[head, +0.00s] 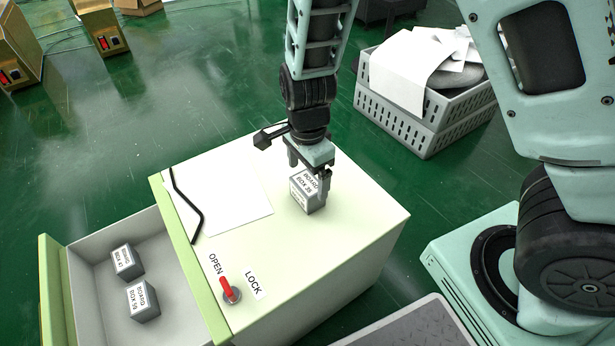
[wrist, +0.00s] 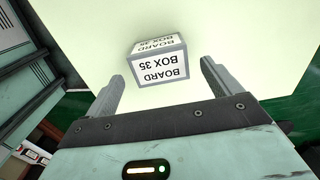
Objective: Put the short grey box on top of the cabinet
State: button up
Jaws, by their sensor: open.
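A grey box (head: 305,198) with white labels sits on the pale top of the cabinet (head: 358,215). In the wrist view the same box (wrist: 159,68) reads "BOARD BOX 35" and lies between and just beyond my fingertips. My gripper (head: 310,172) is open and points down at it, with a gap on each side in the wrist view. Two more grey labelled boxes stand in the cabinet's open drawer (head: 88,247): a smaller-looking one (head: 127,261) behind and another (head: 143,301) in front.
A white sheet (head: 225,205) and a bent black handle (head: 187,205) lie at the cabinet top's left, with a red OPEN/LOCK knob (head: 229,290) in front. A grey crate of papers (head: 425,125) stands behind right.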

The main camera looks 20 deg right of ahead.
aim_at(307, 183)
notch_tip(307, 183, up, 7)
jog(key=p, duration=0.3)
jog(key=s+a+r+n, duration=0.2)
jog(key=s+r+n, duration=0.4)
jog(key=s+n, duration=0.3)
jog(key=s+a+r+n, duration=0.2)
jog(key=s+r+n, duration=0.4)
jog(key=n, duration=0.8)
jog(key=s, duration=0.3)
jog(key=shift+s+n+y, duration=0.25)
jog(key=shift+n+y, duration=0.05)
jog(key=shift+r, duration=0.15)
